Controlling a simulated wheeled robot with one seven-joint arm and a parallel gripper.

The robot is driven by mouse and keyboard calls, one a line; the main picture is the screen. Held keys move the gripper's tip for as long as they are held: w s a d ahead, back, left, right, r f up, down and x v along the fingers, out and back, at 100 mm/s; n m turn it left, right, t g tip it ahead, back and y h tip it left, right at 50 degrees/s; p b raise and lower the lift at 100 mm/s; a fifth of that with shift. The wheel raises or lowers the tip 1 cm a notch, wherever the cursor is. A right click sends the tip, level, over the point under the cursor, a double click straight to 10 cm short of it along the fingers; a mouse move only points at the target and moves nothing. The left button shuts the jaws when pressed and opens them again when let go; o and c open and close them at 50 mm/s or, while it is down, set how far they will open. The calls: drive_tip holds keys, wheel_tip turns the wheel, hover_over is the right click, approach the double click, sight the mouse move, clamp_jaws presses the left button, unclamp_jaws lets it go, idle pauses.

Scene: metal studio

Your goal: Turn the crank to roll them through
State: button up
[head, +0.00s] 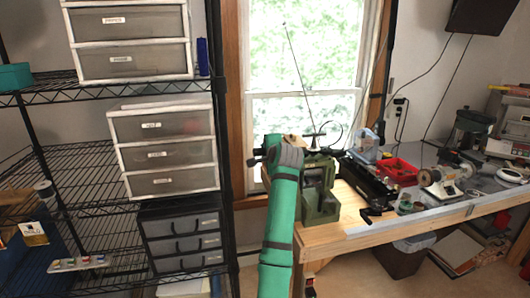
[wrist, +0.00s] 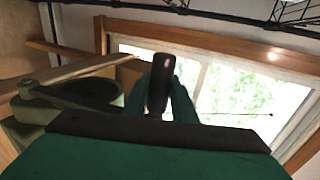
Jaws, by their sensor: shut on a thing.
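A green rolling mill (head: 320,190) stands at the left end of the wooden bench, partly hidden behind my green arm in the head view. Part of its grey-green body (wrist: 75,95) shows at the left of the wrist view. My gripper (wrist: 160,92) has its two green fingers on either side of a dark rounded crank handle (wrist: 160,72). It is shut on this handle, whose end stands up between the fingertips. In the head view my arm hides most of the grip. I cannot make out any workpiece in the rollers.
The wooden bench (head: 400,228) runs to the right, with a black tool (head: 368,180), a red tray (head: 398,171) and a grinder (head: 440,182). The window (head: 305,60) is close behind the mill. A wire shelf with drawers (head: 165,150) stands at left.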

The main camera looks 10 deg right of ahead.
drive_tip(key=shift+w+a+r, duration=0.4)
drive_tip(key=shift+w, duration=0.2)
drive_tip(key=a+x, duration=0.1)
drive_tip(key=x, duration=0.7)
drive_tip(key=shift+w, duration=0.3)
drive_tip(key=shift+a, duration=0.1)
drive_tip(key=o, duration=1)
drive_tip(key=shift+o, duration=0.2)
drive_tip(key=shift+s+d+f, duration=0.1)
drive_tip(key=shift+d+f, duration=0.1)
drive_tip(key=shift+d, duration=0.05)
drive_tip(key=shift+v, duration=3.45)
drive_tip(key=shift+d+f, duration=0.1)
drive_tip(key=shift+f, duration=0.05)
